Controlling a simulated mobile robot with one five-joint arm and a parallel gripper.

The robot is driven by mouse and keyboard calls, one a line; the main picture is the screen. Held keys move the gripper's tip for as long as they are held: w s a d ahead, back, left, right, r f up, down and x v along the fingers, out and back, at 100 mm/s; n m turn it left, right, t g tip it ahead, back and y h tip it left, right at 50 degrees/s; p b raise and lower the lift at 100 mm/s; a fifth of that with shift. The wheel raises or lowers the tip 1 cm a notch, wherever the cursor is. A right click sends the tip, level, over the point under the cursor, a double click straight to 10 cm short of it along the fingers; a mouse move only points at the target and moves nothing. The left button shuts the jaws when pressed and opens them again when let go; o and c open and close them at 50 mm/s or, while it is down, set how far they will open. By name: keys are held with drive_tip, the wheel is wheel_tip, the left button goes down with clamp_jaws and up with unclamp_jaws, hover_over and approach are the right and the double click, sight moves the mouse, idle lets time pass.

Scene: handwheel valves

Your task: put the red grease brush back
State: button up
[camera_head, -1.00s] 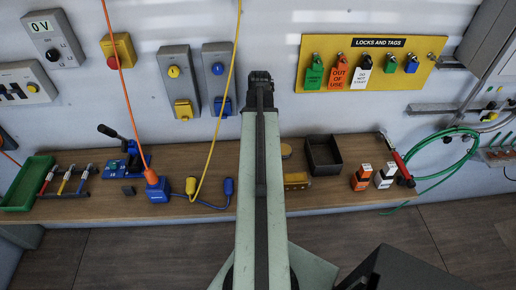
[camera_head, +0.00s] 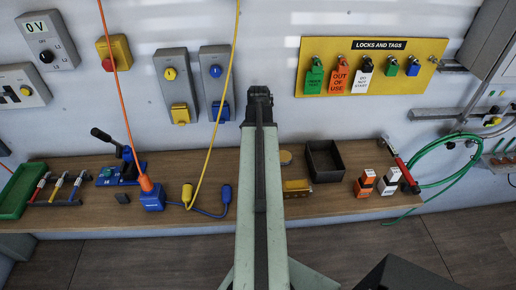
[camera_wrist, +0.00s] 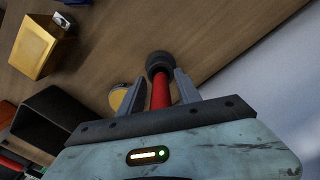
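The red grease brush shows in the wrist view as a red handle (camera_wrist: 160,93) with a round black end. It lies between the two fingers of my gripper (camera_wrist: 160,82), which look closed around it, though the contact is partly hidden by the palm edge. In the head view my gripper (camera_head: 258,97) is dark and seen from behind, in front of the wall above the shelf. The brush is hidden there by my arm. A small rack (camera_head: 58,203) at the far left of the shelf carries red, yellow and blue handled tools.
A green tray (camera_head: 22,192) stands beside the rack. Orange and yellow cables (camera_head: 220,90) hang left of my arm. A green hose (camera_head: 440,180) hangs right.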

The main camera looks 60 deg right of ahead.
wheel_tip(320, 180, up, 7)
drive_tip(key=p, duration=0.7)
drive_tip(key=shift+w+d+r, duration=0.1)
drive_tip(key=shift+w, duration=0.05)
drive_tip(key=shift+r+p, duration=0.25)
drive_tip(key=shift+p, duration=0.05)
